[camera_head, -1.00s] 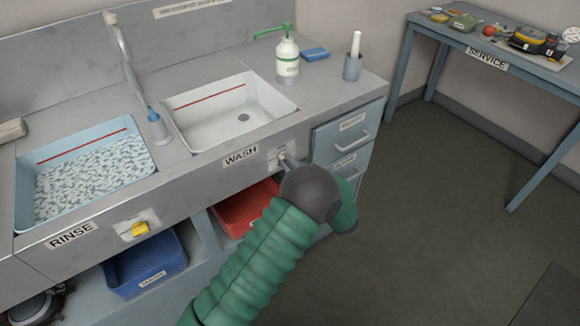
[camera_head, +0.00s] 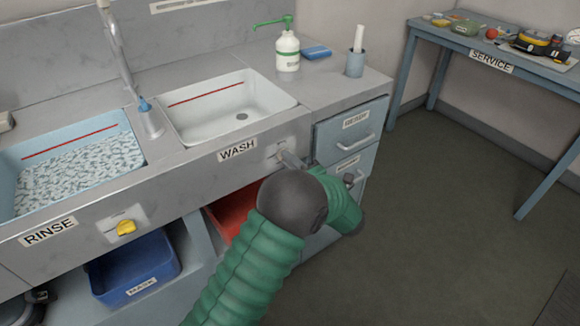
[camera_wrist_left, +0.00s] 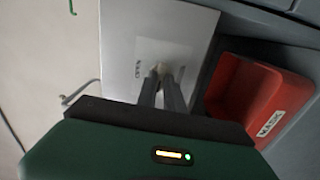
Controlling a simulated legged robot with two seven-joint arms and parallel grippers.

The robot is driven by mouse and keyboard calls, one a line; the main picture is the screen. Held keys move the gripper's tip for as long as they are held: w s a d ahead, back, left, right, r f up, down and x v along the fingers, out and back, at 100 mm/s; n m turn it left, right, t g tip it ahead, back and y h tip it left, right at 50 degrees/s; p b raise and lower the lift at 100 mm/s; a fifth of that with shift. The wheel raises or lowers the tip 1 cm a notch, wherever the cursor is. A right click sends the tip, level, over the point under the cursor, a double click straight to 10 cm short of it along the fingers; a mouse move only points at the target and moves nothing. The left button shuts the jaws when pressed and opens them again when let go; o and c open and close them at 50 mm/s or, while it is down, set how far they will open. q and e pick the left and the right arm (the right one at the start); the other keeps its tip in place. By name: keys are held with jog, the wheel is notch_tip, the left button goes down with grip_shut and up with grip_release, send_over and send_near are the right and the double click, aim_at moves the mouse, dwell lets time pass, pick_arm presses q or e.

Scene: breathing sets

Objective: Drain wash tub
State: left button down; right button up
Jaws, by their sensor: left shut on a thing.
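The white wash tub (camera_head: 228,108) is set in the counter, with a red line on its back wall and a dark drain in its floor. I cannot tell whether it holds clear water. My left gripper (camera_head: 287,158) is at the counter front, right of the WASH label (camera_head: 238,150). In the left wrist view its fingers (camera_wrist_left: 165,84) are shut on a small pale valve handle (camera_wrist_left: 157,71), on a plate marked OPEN. The fingers and my wrist hide most of the handle. My right gripper is not in view.
The blue rinse tub (camera_head: 80,168) on the left has a yellow valve handle (camera_head: 126,228). Below are a blue bin (camera_head: 137,275) and a red bin (camera_head: 232,211). Drawers (camera_head: 346,135) stand close right of the gripper. A soap bottle (camera_head: 287,52) stands behind the wash tub.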

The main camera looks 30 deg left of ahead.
pick_arm(q)
jog(key=shift+n, duration=0.4)
jog(key=c, duration=1.5)
grip_release()
jog(key=shift+a+f, duration=0.1)
jog(key=shift+o, duration=0.2)
jog(key=p+v, duration=0.2)
jog(key=v, duration=1.5)
jog(key=shift+w+f, duration=0.1)
jog(key=shift+w, duration=0.05)
